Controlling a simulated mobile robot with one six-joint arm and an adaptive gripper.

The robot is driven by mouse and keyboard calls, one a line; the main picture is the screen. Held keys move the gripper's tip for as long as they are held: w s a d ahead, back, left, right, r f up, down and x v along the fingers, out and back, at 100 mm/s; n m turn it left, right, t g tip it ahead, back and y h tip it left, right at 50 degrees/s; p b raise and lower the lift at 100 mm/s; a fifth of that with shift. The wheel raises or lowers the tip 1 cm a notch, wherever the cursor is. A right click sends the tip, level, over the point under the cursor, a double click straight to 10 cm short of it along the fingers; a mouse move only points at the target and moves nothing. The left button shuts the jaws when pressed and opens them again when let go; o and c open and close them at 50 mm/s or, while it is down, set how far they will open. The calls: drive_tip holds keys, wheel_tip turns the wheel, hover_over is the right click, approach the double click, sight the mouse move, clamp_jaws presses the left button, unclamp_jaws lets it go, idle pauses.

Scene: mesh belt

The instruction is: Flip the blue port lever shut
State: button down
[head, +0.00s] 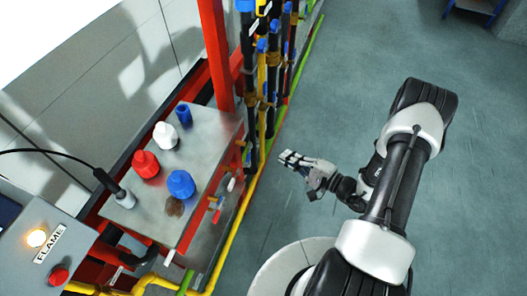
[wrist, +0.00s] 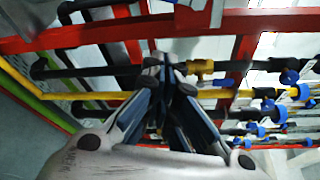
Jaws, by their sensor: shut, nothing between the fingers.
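My gripper (head: 287,158) is shut and empty, held in the air right of the steel bench in the head view. In the wrist view the fingers of my gripper (wrist: 169,62) come together in front of pipes and a red frame. On the bench's right side, small handles show; one small bluish one (head: 213,204) may be the blue port lever, too small to tell its position. In the wrist view a blue piece (wrist: 194,4) sits at the top edge on the red frame, cut off. My gripper is apart from the bench-side handles.
Open floor lies right.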

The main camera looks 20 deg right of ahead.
sight(249, 152)
drive_tip(key=w+a+b, duration=0.2)
drive_tip(key=w+a, duration=0.3)
drive_tip(key=a, duration=0.3)
drive_tip(key=shift+r, duration=0.15)
